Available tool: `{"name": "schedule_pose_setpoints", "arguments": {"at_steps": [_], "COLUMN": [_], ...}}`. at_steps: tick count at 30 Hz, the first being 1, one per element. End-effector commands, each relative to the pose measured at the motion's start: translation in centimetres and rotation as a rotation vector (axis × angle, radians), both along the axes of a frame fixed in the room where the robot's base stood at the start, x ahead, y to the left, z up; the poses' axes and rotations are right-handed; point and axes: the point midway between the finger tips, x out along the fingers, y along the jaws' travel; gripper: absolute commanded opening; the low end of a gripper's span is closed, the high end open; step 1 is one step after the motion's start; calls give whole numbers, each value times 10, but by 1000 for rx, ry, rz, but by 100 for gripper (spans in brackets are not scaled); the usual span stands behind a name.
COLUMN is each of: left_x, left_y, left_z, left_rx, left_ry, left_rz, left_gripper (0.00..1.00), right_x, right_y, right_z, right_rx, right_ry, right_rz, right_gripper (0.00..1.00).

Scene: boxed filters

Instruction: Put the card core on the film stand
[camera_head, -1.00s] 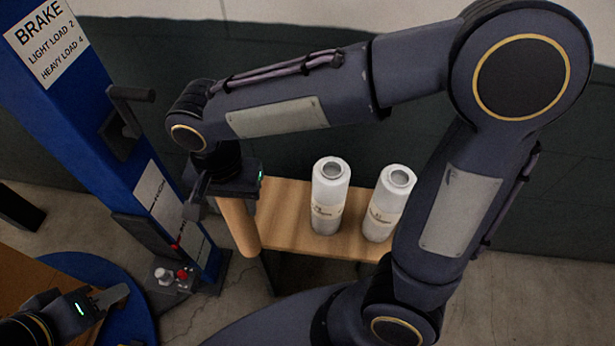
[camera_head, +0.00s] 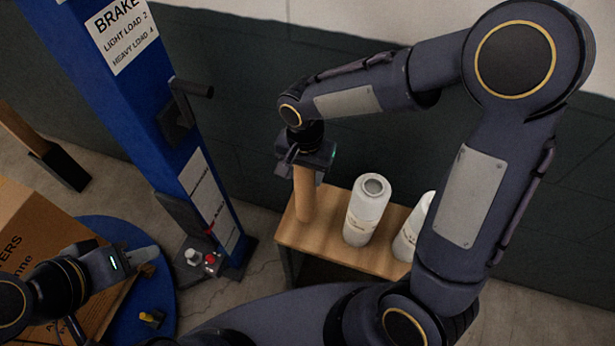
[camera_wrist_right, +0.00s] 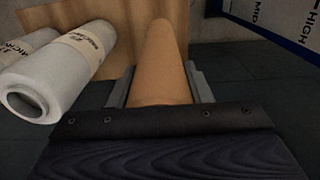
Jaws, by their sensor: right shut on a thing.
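The card core (camera_head: 304,196) is a plain brown tube, upright in the head view. My right gripper (camera_head: 305,163) is shut on its upper end. The core's lower end appears at the left end of the wooden film stand (camera_head: 335,253); I cannot tell whether it touches the top. In the right wrist view the core (camera_wrist_right: 160,65) runs from between the fingers (camera_wrist_right: 160,92) toward the wooden top (camera_wrist_right: 122,25). My left gripper (camera_head: 146,256) is at the lower left, away from the stand, and its jaw opening is unclear.
Two white film rolls stand on the film stand, one near its middle (camera_head: 367,212) and one at right (camera_head: 408,238), partly behind my arm. A blue wrapper column (camera_head: 165,120) rises left of the stand.

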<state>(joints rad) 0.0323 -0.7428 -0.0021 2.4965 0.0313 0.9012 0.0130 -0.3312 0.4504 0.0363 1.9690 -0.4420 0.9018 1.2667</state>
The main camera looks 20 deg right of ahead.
Motion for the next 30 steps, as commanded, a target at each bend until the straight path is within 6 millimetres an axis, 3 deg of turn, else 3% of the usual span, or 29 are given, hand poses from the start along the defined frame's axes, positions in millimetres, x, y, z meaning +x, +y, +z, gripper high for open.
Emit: {"name": "schedule_pose_setpoints", "arguments": {"at_steps": [9, 22, 23, 27, 30], "left_x": [0, 0, 0, 0, 0], "left_y": [0, 0, 0, 0, 0], "left_z": [1, -4, -3, -3, -3], "left_rx": [0, 0, 0, 0, 0], "left_ry": [0, 0, 0, 0, 0], "left_rz": [0, 0, 0, 0, 0], "left_gripper": [36, 36, 36, 36, 36], "right_x": [6, 6, 6, 6, 6], "right_y": [-6, -6, -6, -6, -6], "right_z": [-38, -45, -44, -43, -43], "right_rx": [-1, 0, 0, 0, 0], "right_ry": [3, 0, 0, 0, 0], "right_rz": [1, 0, 0, 0, 0], "right_gripper": [22, 22, 47, 66, 66]}}
